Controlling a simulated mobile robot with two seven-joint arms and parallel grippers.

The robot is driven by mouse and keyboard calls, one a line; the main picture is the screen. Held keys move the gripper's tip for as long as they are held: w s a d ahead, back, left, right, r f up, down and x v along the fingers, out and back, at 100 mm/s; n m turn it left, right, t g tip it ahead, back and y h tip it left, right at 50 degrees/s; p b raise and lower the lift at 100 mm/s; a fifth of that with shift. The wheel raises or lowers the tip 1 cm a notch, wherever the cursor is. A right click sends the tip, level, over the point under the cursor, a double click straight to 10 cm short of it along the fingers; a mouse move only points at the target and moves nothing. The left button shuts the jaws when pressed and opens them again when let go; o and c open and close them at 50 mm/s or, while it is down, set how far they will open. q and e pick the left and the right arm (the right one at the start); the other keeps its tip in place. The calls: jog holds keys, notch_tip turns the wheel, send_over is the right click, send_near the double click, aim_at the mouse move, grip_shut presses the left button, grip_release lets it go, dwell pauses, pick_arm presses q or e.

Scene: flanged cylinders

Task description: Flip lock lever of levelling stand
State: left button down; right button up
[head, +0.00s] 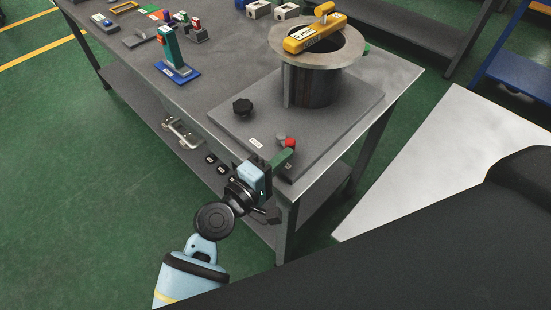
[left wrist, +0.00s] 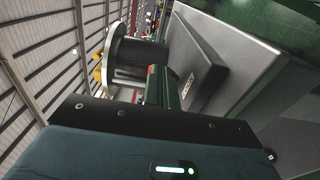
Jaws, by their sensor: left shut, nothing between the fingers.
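The levelling stand (head: 340,125) is a grey plate on the table's near corner. Its green lock lever (head: 282,158) has a red end (head: 290,143) and sits at the plate's near edge; the lever also shows in the left wrist view (left wrist: 173,92). A flanged cylinder (head: 312,85) stands upright on the plate. My left gripper (head: 266,173) is shut and empty, right beside the lever at the table edge. I cannot tell whether it touches the lever. In the left wrist view its dark body hides the fingertips. My right gripper is out of view.
A yellow level (head: 315,34) lies across the cylinder's flange. A black knob (head: 243,106) is on the plate's left side. A green clamp-like tool on a blue base (head: 178,72) and several small items stand farther back on the table. Green floor lies clear at left.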

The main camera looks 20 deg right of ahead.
pick_arm(q)
jog(key=shift+s+d, duration=0.15)
jog(key=shift+d, duration=0.4)
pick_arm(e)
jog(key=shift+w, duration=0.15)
pick_arm(q)
jog(key=shift+d, duration=0.1)
